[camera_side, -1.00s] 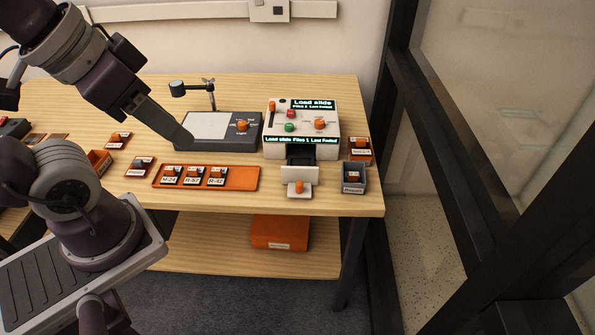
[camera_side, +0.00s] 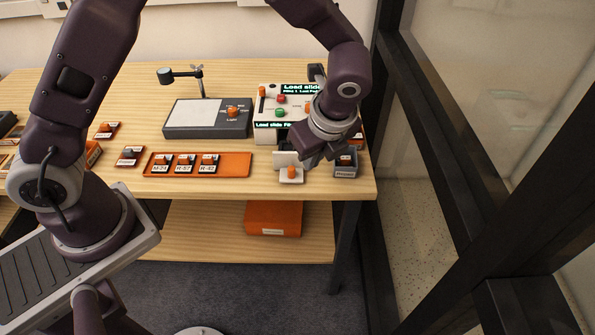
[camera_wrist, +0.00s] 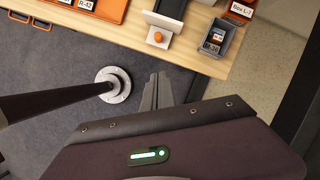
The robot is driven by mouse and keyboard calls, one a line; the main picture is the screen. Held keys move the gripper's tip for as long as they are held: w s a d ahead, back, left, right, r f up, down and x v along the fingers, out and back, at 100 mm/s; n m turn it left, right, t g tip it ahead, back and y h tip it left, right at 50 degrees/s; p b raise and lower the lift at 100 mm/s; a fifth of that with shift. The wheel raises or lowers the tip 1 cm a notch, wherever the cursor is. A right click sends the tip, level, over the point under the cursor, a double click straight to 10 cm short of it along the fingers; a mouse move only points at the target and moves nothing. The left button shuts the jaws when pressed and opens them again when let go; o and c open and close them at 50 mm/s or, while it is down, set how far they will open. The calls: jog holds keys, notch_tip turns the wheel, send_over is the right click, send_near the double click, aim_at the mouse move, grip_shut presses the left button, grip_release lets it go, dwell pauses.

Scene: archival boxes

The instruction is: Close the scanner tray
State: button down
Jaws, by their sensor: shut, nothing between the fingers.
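The white scanner (camera_side: 268,104) stands at the back right of the table; its display reads "Load slide" and my arm covers its right part. Its tray front (camera_side: 286,160) stands out ahead of the scanner, with an orange knob (camera_side: 291,173) on a small white ledge. In the wrist view the tray front (camera_wrist: 157,22) and knob (camera_wrist: 158,37) lie near the table edge. My gripper (camera_side: 308,163) is shut and empty, just right of the tray front in the side view. In the wrist view my fingertips (camera_wrist: 158,76) are apart from the knob, over floor beyond the table edge.
A grey bin (camera_side: 346,165) holding a slide stands right of the tray. An orange slide rack (camera_side: 240,163) with labelled slides lies to the left, with a grey light box (camera_side: 185,118) behind it. A dark glass frame (camera_side: 450,150) borders the table's right side.

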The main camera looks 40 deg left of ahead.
notch_tip(320, 180, down, 3)
jog(key=m, duration=0.1)
send_near(294, 180)
notch_tip(294, 180, down, 4)
jog(key=d, duration=0.2)
jog(key=a, duration=0.2)
jog(key=shift+w+a+f, duration=0.2)
jog(key=shift+a+f, duration=0.2)
jog(key=shift+w+a, duration=0.15)
jog(key=shift+a, duration=0.3)
jog(key=w+a, duration=0.6)
jog(key=shift+w+a, duration=0.1)
jog(key=shift+w, duration=0.05)
jog(key=shift+w+a, duration=0.35)
jog(key=shift+a, duration=0.1)
